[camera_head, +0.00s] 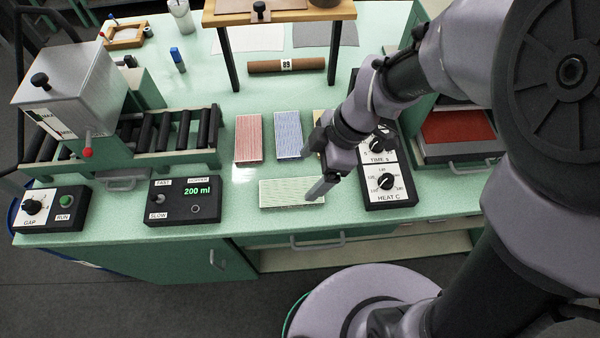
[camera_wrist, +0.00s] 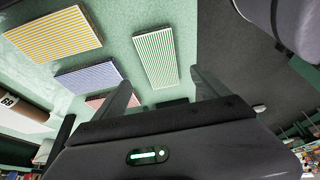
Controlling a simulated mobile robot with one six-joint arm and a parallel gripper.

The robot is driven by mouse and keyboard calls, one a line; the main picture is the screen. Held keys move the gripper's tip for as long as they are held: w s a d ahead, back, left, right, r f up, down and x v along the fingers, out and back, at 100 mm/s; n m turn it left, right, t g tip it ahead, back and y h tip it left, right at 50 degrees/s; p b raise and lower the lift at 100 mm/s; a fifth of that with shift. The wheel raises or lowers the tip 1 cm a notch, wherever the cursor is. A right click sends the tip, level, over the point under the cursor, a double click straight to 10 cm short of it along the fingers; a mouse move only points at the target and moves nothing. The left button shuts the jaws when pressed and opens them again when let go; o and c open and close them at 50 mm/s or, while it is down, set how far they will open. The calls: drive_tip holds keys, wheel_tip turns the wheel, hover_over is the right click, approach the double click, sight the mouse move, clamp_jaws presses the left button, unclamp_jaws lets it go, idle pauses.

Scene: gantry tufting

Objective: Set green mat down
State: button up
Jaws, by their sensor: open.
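The green mat (camera_head: 290,192) is a pale green striped rectangle lying flat near the front edge of the green bench. It also shows in the wrist view (camera_wrist: 156,58), flat on the bench just beyond the fingers. My gripper (camera_head: 314,164) is open and empty. One fingertip shows close to the mat's right end in the head view. In the wrist view the two fingers of my gripper (camera_wrist: 160,88) are spread apart, with the mat seen between and beyond them. I cannot tell whether a finger touches the mat.
A red mat (camera_head: 249,138), a blue mat (camera_head: 288,135) and a yellow mat (camera_wrist: 56,36) lie behind the green one. A control box (camera_head: 387,187) with dials stands right of it, and a "200 ml" display box (camera_head: 184,200) left. Clear bench lies between display and mat.

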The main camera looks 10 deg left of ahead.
drive_tip(key=s+d+r+m+t+h, duration=0.1)
drive_tip(key=s+d+r+m+t, duration=0.2)
drive_tip(key=m, duration=0.9)
drive_tip(key=s+d+r+m+t+h, duration=0.1)
drive_tip(key=s+d+r+m+t, duration=0.2)
drive_tip(key=d+r+m, duration=0.7)
wheel_tip(320, 180, up, 4)
drive_tip(key=s+m, duration=0.1)
drive_tip(key=m, duration=0.2)
drive_tip(key=shift+t+p, duration=0.35)
drive_tip(key=shift+t, duration=0.05)
